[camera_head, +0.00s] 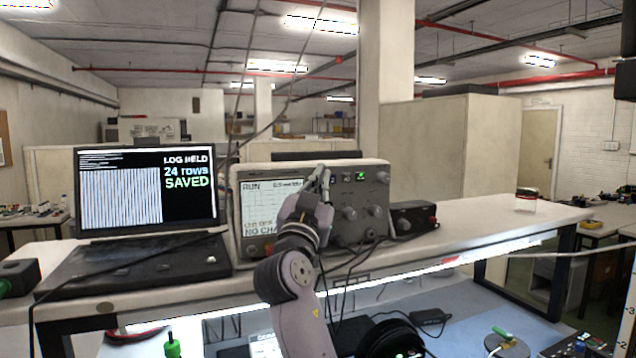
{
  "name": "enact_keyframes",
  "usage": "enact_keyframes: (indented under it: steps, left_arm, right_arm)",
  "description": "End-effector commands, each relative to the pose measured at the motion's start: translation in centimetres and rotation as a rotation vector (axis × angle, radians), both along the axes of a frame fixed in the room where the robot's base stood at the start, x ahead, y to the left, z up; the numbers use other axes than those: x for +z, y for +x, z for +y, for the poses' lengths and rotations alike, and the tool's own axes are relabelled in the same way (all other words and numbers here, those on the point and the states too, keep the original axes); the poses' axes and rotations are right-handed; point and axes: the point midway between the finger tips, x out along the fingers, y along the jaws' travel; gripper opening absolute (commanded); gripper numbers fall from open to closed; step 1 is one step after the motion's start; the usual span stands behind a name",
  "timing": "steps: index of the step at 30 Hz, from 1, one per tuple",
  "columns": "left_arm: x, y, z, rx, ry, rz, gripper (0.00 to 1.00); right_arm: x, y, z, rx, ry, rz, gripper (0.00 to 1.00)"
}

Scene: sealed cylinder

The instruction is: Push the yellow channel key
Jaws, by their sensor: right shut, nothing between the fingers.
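The oscilloscope (375,171) stands on the raised shelf, facing me. Its screen (262,210) reads "RUN" at the top and a partly covered line starting "NO CHA" at the bottom. A green-lit key (361,176) shows near the top of its panel. I cannot make out a yellow channel key; part of the panel is hidden behind my gripper. My right gripper (324,176) is shut and empty, its tips in front of the panel's upper left, beside the screen. I cannot tell whether they touch it. My left gripper is not in view.
A laptop (146,190) reading "LOG HELD 24 rows SAVED" stands left of the oscilloscope. A small black box (414,217) sits to its right. A dark-lidded clear jar (526,203) stands further right on the shelf (480,225), with bare shelf between. Cables hang below.

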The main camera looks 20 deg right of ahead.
Motion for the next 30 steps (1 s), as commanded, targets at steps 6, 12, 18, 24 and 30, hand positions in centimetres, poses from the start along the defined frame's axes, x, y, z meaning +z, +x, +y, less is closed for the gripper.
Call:
enact_keyframes:
  steps: [6,12,18,24,30]
  left_arm:
    - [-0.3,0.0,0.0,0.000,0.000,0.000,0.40]
    - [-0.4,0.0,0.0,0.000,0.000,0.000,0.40]
    - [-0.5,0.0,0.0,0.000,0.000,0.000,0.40]
    - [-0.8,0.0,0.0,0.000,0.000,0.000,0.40]
    - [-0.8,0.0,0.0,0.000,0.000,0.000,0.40]
  right_arm:
    - [-0.1,0.3,0.0,0.000,0.000,0.000,0.00]
    - [0.0,0.4,0.0,0.000,0.001,0.001,0.00]
    - [-0.1,0.0,0.0,0.002,0.002,-0.001,0.00]
    - [-0.1,-1.1,0.1,0.001,0.002,0.000,0.00]
    - [0.0,-1.3,0.1,0.000,0.001,0.001,0.00]
